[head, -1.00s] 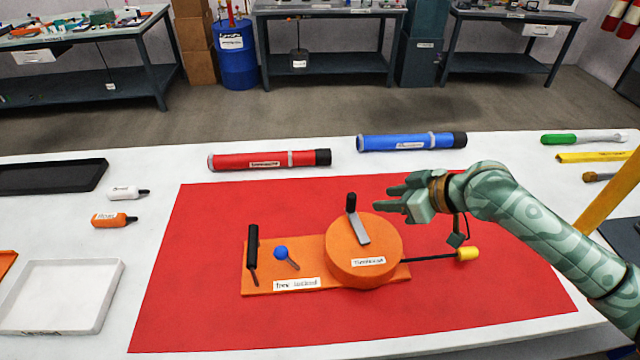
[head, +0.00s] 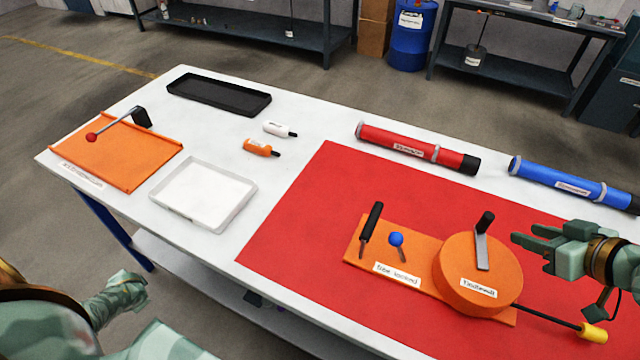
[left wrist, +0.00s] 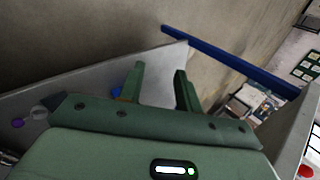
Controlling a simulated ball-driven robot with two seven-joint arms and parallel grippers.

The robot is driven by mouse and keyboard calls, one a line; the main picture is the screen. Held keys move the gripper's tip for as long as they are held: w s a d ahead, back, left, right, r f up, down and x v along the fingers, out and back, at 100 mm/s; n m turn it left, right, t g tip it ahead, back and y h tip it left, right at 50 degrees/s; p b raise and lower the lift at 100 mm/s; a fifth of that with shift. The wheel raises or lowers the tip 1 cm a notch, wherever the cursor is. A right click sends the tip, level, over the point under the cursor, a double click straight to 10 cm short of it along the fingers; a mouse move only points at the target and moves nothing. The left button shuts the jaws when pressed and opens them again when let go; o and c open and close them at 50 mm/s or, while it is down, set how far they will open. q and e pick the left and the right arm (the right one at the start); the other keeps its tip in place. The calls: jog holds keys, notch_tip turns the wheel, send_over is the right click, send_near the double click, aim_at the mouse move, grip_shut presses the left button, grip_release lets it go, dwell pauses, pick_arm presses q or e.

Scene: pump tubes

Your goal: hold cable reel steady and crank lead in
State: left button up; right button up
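The orange cable reel (head: 475,275) is a round drum on a flat orange base (head: 365,235) on the red mat. A grey crank arm (head: 482,252) with a black knob (head: 486,219) lies on its top. A black handle (head: 372,220) and a blue-balled lever (head: 396,240) stand on the base. The black lead (head: 550,316) runs out to the right and ends in a yellow plug (head: 592,332). My right gripper (head: 514,240) is open, empty, just right of the crank knob. My left gripper (left wrist: 160,78) is open and empty in the left wrist view, away from the reel.
Red (head: 415,149) and blue (head: 570,184) tubes lie behind the reel. A white tray (head: 245,208), black tray (head: 185,98), orange tray (head: 75,170) and two small bottles (head: 258,148) occupy the table's left. The red mat (head: 300,215) left of the reel is clear.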

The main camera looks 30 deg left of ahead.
pick_arm(q)
jog(key=w+a+r+n+t+y, duration=0.1)
jog(key=w+a+r+y, duration=0.35)
jog(key=a+r, duration=0.8)
jog(key=w+a+r+t+y, duration=0.1)
jog(key=w+a+r, duration=0.75)
jog(key=r, duration=0.65)
jog(key=w+d+r+m+t+h, duration=0.1)
jog(key=w+d+r+m+t, duration=0.15)
jog(key=w+m, duration=0.35)
jog(key=w+d+r+m+t+h, duration=0.1)
jog(key=w+d+r+m+t, duration=0.2)
jog(key=w, duration=0.4)
jog(key=w+d+f+m+t+h, duration=0.1)
jog(key=w+d+m+t+h, duration=0.5)
jog(key=w+d+m, duration=0.65)
jog(key=m+g+h, duration=1.2)
jog(key=m+h, duration=0.6)
jog(key=m, duration=1)
send_over(382, 224)
jog(key=s+a, duration=0.3)
jog(key=a, duration=1.1)
jog(key=f, duration=0.2)
jog(key=x, duration=1.4)
jog(key=shift+s, duration=0.1)
jog(key=shift+d+f, duration=0.2)
jog(key=shift+d, duration=0.45)
